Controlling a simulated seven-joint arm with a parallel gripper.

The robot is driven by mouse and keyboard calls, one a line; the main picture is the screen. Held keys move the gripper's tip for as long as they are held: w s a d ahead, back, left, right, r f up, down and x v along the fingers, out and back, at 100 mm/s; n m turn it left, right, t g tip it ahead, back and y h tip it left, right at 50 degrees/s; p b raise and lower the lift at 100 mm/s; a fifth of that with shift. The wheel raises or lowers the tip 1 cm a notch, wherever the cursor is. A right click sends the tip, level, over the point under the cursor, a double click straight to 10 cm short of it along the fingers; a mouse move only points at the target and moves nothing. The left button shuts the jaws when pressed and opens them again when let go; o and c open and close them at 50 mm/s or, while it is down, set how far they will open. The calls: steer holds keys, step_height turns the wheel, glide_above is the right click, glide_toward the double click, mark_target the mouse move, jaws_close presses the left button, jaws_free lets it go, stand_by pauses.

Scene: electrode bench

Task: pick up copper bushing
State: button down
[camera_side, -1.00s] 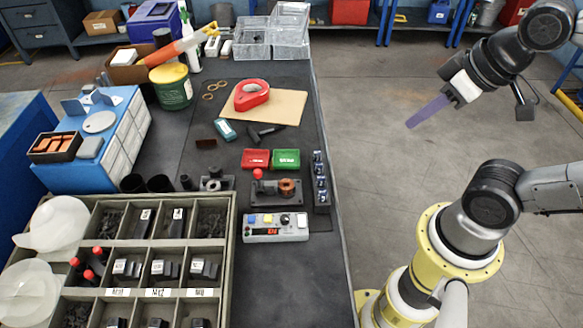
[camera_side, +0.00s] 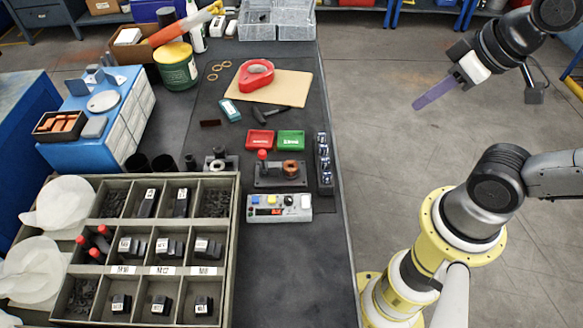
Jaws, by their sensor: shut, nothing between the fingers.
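The copper bushing (camera_side: 290,168) is a small copper-coloured ring with a dark centre. It sits at the right end of a black fixture (camera_side: 268,182) with a red-knobbed lever, on the dark bench mat. My gripper (camera_side: 417,106) is at the upper right, over the floor beyond the bench's right edge. Its long purple fingers are shut together and point down and left. It is well apart from the bushing and touches nothing.
A control box (camera_side: 279,208) stands just in front of the fixture. A red tray (camera_side: 260,141) and a green tray (camera_side: 291,141) lie behind it. A narrow black rack (camera_side: 324,178) stands to its right. A large compartment tray (camera_side: 233,225) fills the left front. Bench at front right is clear.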

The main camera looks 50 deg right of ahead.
steer(key=shift+c, duration=1.5)
jaws_free()
